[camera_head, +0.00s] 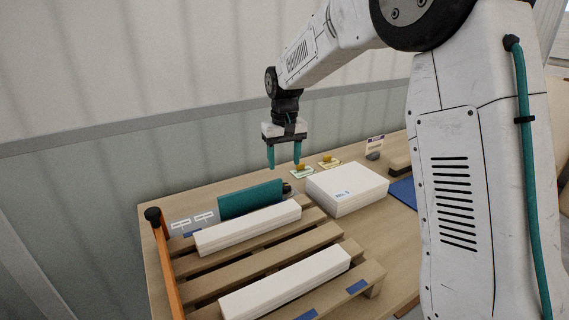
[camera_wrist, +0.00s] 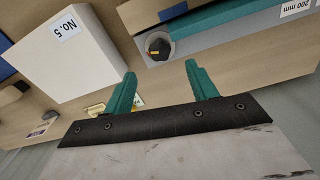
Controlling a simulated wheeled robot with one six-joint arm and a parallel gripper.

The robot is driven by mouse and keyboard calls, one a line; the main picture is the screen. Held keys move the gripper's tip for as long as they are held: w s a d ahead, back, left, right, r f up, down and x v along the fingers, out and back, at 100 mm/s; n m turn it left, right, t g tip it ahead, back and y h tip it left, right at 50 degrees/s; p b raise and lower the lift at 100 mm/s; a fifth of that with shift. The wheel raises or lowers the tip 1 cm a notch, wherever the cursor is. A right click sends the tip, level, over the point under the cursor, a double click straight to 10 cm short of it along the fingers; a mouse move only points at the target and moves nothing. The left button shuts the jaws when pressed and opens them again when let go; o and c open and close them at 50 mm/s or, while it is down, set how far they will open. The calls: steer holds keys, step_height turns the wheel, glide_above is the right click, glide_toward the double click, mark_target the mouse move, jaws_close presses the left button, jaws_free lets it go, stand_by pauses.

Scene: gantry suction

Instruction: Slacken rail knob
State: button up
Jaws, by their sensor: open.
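A dark round knob (camera_wrist: 159,46) with a small orange mark sits at the end of a teal bar (camera_wrist: 225,18) in the wrist view. In the head view the knob (camera_head: 286,188) shows small at the right end of the teal panel (camera_head: 250,198), and its details are too small to tell. My gripper (camera_head: 284,165) is open and empty, pointing down above the back of the table near the knob. In the wrist view my gripper's teal fingertips (camera_wrist: 160,70) are apart on either side of the knob's line, with nothing between them.
A white box (camera_head: 346,188) marked "No. 5" in the wrist view stands right of the knob. A wooden pallet (camera_head: 262,246) with white bars lies in front. An orange rail (camera_head: 166,262) with a black knob (camera_head: 152,213) edges the left. Small yellow pieces (camera_head: 328,159) lie behind.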

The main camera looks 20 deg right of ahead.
mark_target(284, 185)
steer(key=m, duration=0.6)
steer(key=shift+m, duration=1.2)
steer(key=shift+f, duration=0.2)
step_height(284, 185, down, 7)
steer(key=shift+f, duration=0.2)
steer(key=c, duration=1)
